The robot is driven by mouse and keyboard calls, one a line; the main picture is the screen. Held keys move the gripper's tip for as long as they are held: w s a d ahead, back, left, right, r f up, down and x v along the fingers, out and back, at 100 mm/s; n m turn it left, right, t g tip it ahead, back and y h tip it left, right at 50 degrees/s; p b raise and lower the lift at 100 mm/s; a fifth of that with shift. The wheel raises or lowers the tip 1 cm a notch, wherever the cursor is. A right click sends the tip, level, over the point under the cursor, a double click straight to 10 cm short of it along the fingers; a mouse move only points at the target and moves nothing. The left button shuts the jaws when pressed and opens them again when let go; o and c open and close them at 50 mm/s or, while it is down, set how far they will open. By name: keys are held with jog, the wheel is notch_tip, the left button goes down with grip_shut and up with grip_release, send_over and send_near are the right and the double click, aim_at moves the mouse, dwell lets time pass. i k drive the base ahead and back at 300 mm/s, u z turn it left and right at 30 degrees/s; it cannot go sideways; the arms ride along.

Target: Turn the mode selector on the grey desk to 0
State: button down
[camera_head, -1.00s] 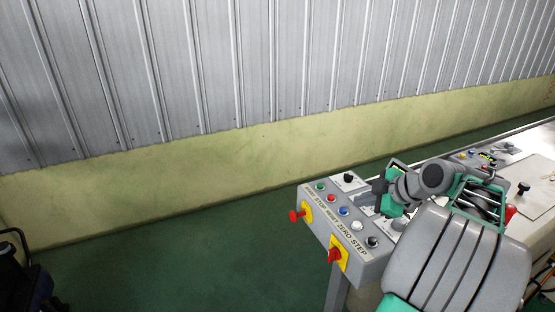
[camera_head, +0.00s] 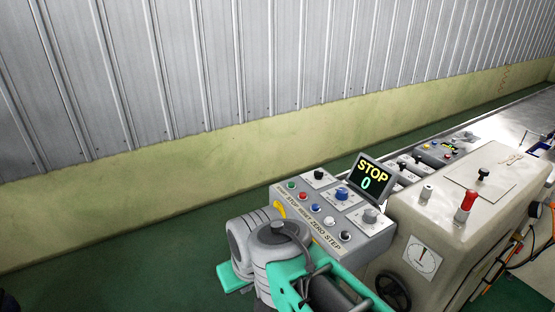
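The grey desk (camera_head: 291,193) has a sloped panel in the middle of the view. My arm crosses the bottom, in front of the desk and apart from the knobs. My gripper's fingers do not show; a green part juts out left of the grey joint.
A beige machine housing (camera_head: 455,205) with a red-topped post (camera_head: 466,202) and a black handwheel (camera_head: 394,291) stands right. Green floor (camera_head: 130,260) is clear at left.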

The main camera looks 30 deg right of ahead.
aim_at(318, 175)
jog(key=z, duration=0.2)
jog(key=i, duration=1.2)
jog(key=u, duration=0.55)
